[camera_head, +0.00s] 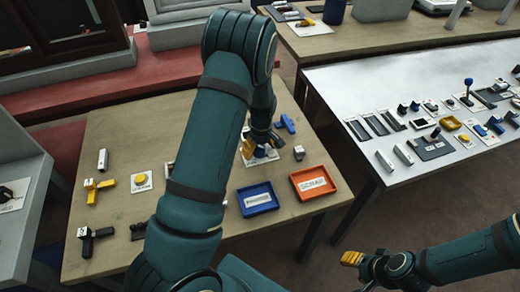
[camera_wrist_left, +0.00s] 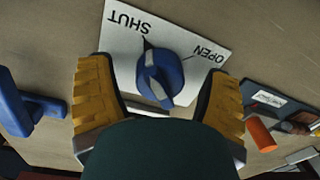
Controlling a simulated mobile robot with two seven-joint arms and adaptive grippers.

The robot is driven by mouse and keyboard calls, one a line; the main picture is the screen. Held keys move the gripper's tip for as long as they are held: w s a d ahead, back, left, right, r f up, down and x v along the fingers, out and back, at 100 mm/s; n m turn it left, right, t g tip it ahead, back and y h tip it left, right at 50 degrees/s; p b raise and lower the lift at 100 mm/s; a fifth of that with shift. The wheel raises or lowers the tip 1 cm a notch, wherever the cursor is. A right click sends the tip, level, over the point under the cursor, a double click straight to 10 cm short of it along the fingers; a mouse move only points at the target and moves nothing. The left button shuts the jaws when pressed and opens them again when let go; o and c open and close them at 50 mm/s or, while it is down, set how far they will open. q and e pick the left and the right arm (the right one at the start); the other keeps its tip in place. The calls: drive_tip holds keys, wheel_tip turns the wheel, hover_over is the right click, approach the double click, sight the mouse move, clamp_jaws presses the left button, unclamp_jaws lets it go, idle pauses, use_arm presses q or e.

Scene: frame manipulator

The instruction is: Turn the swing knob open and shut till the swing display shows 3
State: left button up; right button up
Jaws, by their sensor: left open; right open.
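In the left wrist view a blue round knob (camera_wrist_left: 162,80) with a grey ridge sits on a white plate (camera_wrist_left: 185,32) marked SHUT and OPEN. The ridge's upper end points toward the SHUT line. My left gripper (camera_wrist_left: 158,98) is open, with one yellow finger on each side of the knob, apparently not closed on it. In the head view my left gripper (camera_head: 261,150) is over the plate on the wooden table, and my arm hides much of it. My right gripper (camera_head: 352,258) is open and empty at the lower right. I cannot make out the swing display's reading.
On the wooden table (camera_head: 110,125) a blue tray (camera_head: 257,209) and an orange tray (camera_head: 335,190) lie near the knob. A blue part (camera_head: 286,124) and a small labelled panel (camera_wrist_left: 268,98) are beside it. A white table (camera_head: 345,85) with several devices stands to the right.

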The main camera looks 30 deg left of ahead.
sight(261, 146)
use_arm(q)
wheel_tip(261, 146, up, 12)
drive_tip(key=shift+w+d, duration=0.15)
drive_tip(key=shift+w, duration=0.05)
drive_tip(key=shift+f, duration=0.1)
idle(0.4)
